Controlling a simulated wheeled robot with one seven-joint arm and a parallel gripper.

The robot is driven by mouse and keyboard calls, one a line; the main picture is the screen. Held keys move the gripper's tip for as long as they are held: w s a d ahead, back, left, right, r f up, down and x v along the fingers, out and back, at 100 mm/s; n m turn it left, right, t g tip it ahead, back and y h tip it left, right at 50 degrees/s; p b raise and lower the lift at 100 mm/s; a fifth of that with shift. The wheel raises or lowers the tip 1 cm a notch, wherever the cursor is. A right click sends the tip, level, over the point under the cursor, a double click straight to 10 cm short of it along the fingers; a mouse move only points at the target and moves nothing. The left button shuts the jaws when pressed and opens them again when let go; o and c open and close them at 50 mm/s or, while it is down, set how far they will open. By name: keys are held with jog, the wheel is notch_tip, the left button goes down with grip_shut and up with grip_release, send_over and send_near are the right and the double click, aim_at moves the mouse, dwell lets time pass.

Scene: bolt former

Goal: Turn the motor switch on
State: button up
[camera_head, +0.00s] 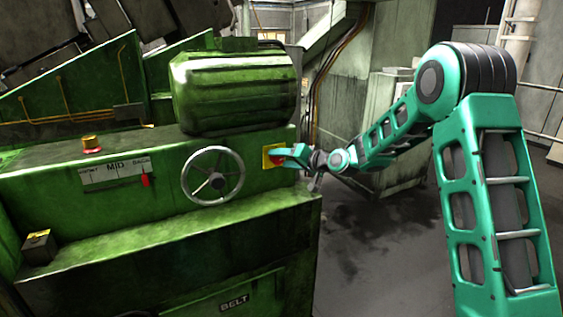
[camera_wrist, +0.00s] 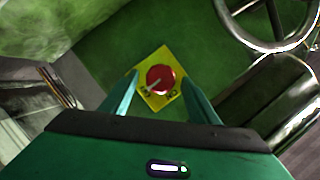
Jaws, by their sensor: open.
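The motor switch is a round red knob (camera_wrist: 161,79) with a pale pointer mark, on a yellow plate (camera_wrist: 158,97) fixed to the green machine's panel. In the wrist view its pointer aims to the lower left, toward one of the plate's dark labels. In the head view the yellow plate (camera_head: 267,157) is at the right end of the panel, with the red knob partly behind my gripper (camera_head: 283,155). My gripper is open. In the wrist view its two fingers (camera_wrist: 160,88) stand on either side of the knob; I cannot tell whether they touch it.
A handwheel (camera_head: 213,176) is left of the switch; its rim (camera_wrist: 268,46) also shows in the wrist view. A red lever (camera_head: 145,180) sits on a labelled scale plate farther left. A green motor housing (camera_head: 233,92) is above. Open floor (camera_head: 375,235) lies right of the machine.

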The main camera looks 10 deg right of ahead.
jog(key=shift+w+a, duration=0.15)
jog(key=shift+w, duration=0.1)
jog(key=c, duration=1)
jog(key=shift+f, duration=0.1)
jog(key=shift+c, duration=0.2)
